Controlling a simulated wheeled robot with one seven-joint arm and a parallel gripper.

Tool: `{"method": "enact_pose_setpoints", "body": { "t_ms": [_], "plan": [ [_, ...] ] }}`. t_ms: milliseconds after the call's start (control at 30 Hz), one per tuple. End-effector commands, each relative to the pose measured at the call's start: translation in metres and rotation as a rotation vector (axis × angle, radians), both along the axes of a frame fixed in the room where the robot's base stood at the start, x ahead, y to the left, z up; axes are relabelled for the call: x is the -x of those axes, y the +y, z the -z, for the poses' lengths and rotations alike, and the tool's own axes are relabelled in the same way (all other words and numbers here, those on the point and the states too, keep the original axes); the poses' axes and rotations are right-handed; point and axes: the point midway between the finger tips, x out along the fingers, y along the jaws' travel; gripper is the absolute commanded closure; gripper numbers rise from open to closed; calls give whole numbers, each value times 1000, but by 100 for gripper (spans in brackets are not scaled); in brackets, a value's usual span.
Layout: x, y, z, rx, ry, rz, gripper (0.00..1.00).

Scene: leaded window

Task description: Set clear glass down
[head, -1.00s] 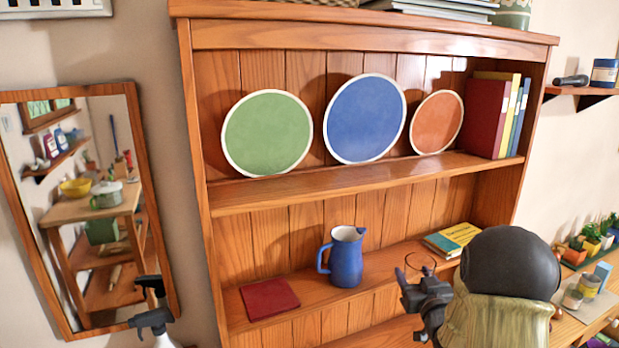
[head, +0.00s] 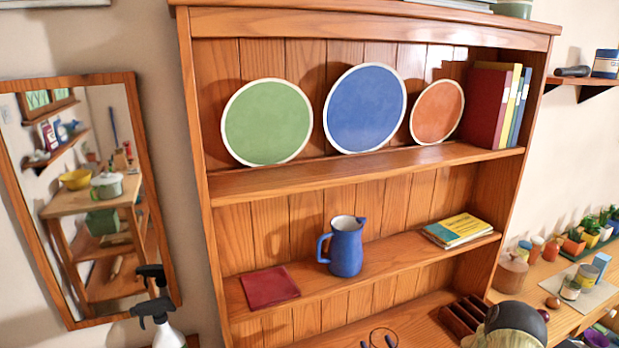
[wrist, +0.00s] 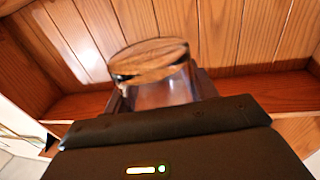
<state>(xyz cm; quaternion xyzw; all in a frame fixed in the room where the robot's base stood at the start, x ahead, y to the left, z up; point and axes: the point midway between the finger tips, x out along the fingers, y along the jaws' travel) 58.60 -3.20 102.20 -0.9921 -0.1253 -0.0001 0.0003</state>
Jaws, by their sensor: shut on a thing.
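The clear glass (wrist: 165,92) is held in my gripper (wrist: 160,97), which is shut on its sides in the wrist view. The glass's round mouth faces up, and wood grain shows through it. In the head view only the thin rim of the glass (head: 384,331) and the dark tips of my gripper (head: 377,343) show at the bottom edge, in front of the lower shelf (head: 345,336). The base of the glass is hidden, so I cannot tell whether it touches the shelf.
A blue jug (head: 346,250), a red square (head: 269,287) and books (head: 458,230) are on the middle shelf. A dark wooden divided box (head: 462,316) is on the lower shelf, right of the glass. A spray bottle (head: 157,320) stands at lower left.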

Motion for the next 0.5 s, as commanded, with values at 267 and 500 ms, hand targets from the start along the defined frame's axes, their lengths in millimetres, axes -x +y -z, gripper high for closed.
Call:
{"method": "enact_pose_setpoints", "body": {
  "t_ms": [267,500],
  "plan": [
    [29,26,38,-10,5,62,71],
    [45,35,48,-9,5,181,71]
  ]
}}
